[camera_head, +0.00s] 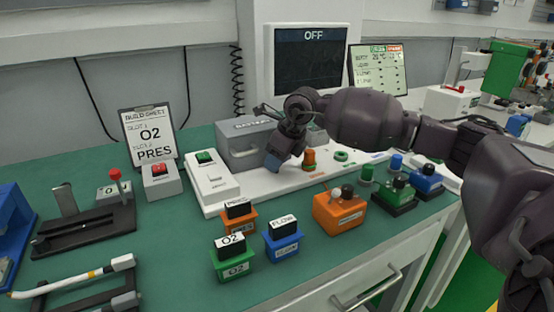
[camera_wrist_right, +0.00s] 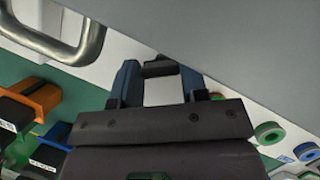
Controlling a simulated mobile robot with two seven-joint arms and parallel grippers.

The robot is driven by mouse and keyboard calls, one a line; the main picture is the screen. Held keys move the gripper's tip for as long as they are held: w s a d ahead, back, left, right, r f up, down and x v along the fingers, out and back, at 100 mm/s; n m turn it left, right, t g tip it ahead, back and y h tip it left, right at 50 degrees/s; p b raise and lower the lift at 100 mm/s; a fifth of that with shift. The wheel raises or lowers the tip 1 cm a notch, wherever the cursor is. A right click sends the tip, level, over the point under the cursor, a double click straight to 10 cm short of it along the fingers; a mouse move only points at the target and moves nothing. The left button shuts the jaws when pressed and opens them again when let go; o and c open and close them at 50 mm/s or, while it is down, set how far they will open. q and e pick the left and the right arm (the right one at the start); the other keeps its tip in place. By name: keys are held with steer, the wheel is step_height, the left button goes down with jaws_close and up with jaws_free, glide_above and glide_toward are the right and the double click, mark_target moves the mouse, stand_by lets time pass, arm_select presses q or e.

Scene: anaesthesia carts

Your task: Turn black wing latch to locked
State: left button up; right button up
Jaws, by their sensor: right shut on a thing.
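My right gripper (camera_head: 273,160) reaches down at the front right of a grey box (camera_head: 240,145) on the white base panel. In the right wrist view its two blue fingers (camera_wrist_right: 159,84) close around a small black piece, the wing latch (camera_wrist_right: 160,67), beside the large grey face. The gripper is shut on this latch. In the head view the gripper hides the latch, and I cannot read the latch's angle or its locked mark. My left gripper is not in view.
A white box with a green button (camera_head: 204,158) stands left of the grey box. An orange knob (camera_head: 309,158) is close on the right. Orange (camera_head: 338,212), green and blue blocks stand along the front. A dark screen (camera_head: 312,65) reads OFF.

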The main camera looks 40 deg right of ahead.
steer(key=shift+f, duration=0.1)
stand_by(0.3)
steer(key=o, duration=0.6)
steer(key=shift+o, duration=0.2)
